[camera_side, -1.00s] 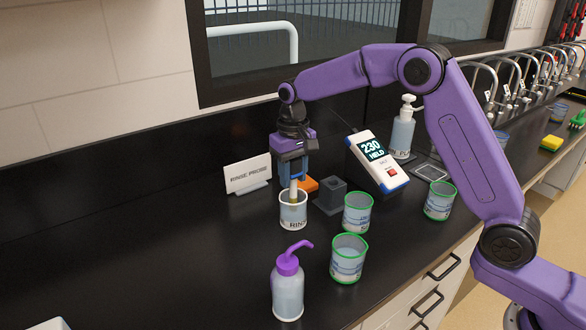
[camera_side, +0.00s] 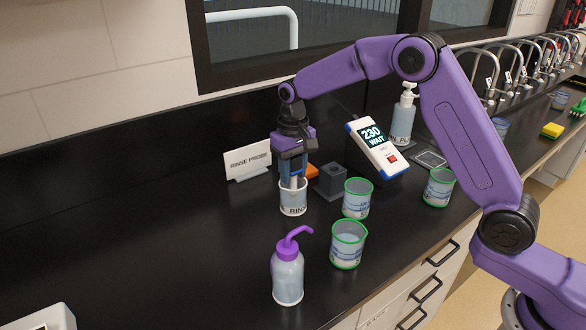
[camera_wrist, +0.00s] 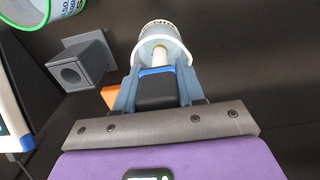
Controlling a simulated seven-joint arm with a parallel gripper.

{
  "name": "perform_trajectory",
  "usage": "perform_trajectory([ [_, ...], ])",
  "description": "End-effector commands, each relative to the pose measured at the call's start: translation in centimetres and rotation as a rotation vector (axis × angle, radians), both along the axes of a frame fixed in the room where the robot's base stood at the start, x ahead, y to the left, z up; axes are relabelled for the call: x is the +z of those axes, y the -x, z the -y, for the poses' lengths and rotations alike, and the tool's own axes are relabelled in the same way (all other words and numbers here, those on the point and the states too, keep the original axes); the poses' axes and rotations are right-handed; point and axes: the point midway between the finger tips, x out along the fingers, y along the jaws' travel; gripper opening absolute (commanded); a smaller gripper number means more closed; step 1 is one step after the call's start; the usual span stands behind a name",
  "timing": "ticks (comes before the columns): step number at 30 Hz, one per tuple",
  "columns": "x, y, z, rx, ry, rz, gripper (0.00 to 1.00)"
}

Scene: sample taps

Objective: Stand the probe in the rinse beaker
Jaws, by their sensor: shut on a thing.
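The rinse beaker (camera_side: 293,205), white-rimmed with "RIN" lettering showing, stands on the black counter. My gripper (camera_side: 293,178) is shut on the probe (camera_wrist: 159,54) directly above the beaker's mouth, fingers pointing down. In the wrist view the pale probe shaft runs from between the fingers into the rinse beaker (camera_wrist: 163,36). The probe's lower end is hidden inside the beaker, so I cannot tell if it touches the bottom. The meter (camera_side: 377,147) reads "230 WAIT".
A grey holder block with a hole (camera_side: 330,182) stands just right of the beaker. Green-rimmed beakers (camera_side: 357,198) (camera_side: 347,245) (camera_side: 439,187) stand further right. A purple-topped wash bottle (camera_side: 287,272) is in front. A "RINSE PROBE" sign (camera_side: 247,160) stands behind left. The left counter is mostly clear.

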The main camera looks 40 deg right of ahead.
Motion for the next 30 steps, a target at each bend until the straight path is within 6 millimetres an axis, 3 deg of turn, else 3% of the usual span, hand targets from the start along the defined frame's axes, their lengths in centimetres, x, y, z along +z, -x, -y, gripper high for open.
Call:
perform_trajectory([
  [2, 0.0, 0.0, 0.0, 0.000, 0.000, 0.000, 0.12],
  [3, 0.0, 0.0, 0.0, 0.000, 0.000, 0.000, 0.45],
  [5, 0.0, 0.0, 0.0, 0.000, 0.000, 0.000, 0.64],
  [6, 0.0, 0.0, 0.0, 0.000, 0.000, 0.000, 0.68],
  [14, 0.0, 0.0, 0.0, 0.000, 0.000, 0.000, 0.68],
  [19, 1.2, -0.1, 0.0, 0.000, -0.001, 0.003, 0.68],
  [30, 8.5, -0.1, -0.1, 0.001, -0.002, 0.006, 0.68],
])
